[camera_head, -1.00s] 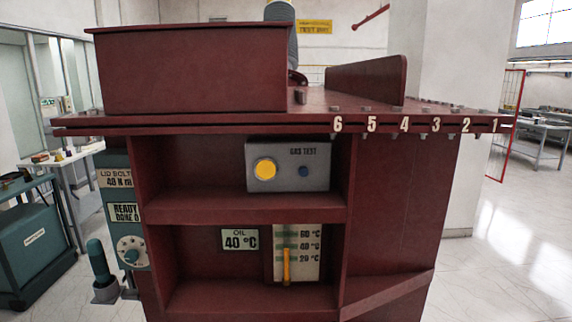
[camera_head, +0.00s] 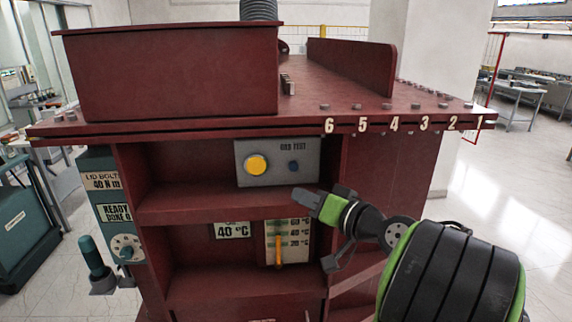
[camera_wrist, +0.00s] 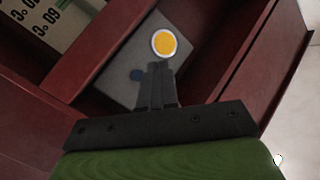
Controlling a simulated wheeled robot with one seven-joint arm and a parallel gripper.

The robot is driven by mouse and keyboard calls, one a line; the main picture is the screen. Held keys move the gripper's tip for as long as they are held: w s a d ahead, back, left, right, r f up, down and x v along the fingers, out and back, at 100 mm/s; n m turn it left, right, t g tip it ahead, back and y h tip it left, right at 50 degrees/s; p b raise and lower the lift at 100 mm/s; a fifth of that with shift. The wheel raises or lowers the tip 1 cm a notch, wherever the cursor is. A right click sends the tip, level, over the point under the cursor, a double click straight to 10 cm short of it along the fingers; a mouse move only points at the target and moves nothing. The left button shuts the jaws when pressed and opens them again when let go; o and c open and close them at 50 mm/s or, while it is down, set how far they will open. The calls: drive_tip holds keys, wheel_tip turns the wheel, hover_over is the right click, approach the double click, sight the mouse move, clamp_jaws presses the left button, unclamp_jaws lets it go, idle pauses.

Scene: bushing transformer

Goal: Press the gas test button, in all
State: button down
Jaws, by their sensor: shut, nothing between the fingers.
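A grey box (camera_head: 306,174) marked GAS TEST sits in the upper recess of the red cabinet. Contact with the box cannot be seen.
Red shelf edges and side walls frame the recess. Below is a thermometer panel (camera_head: 278,243) with a 40 °C plate (camera_head: 232,230). The lid edge above holds bolts numbered 1 to 6. A teal lid-bolt panel (camera_head: 112,210) stands at left.

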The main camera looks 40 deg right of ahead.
sight(293, 166)
drive_tip(key=shift+w, duration=0.1)
drive_tip(key=w+d+p, duration=0.1)
drive_tip(key=w, duration=0.1)
drive_tip(key=w+d+p, duration=0.1)
drive_tip(key=w+d, duration=0.1)
drive_tip(key=w+d+p, duration=0.1)
drive_tip(key=w, duration=0.1)
drive_tip(key=shift+w+d+p, duration=0.15)
drive_tip(key=shift+d+p, duration=0.05)
drive_tip(key=shift+p, duration=0.2)
drive_tip(key=shift+w+d, duration=0.3)
drive_tip(key=shift+w, duration=0.15)
idle(1.4)
drive_tip(key=shift+w+d, duration=0.25)
drive_tip(key=shift+w, duration=0.05)
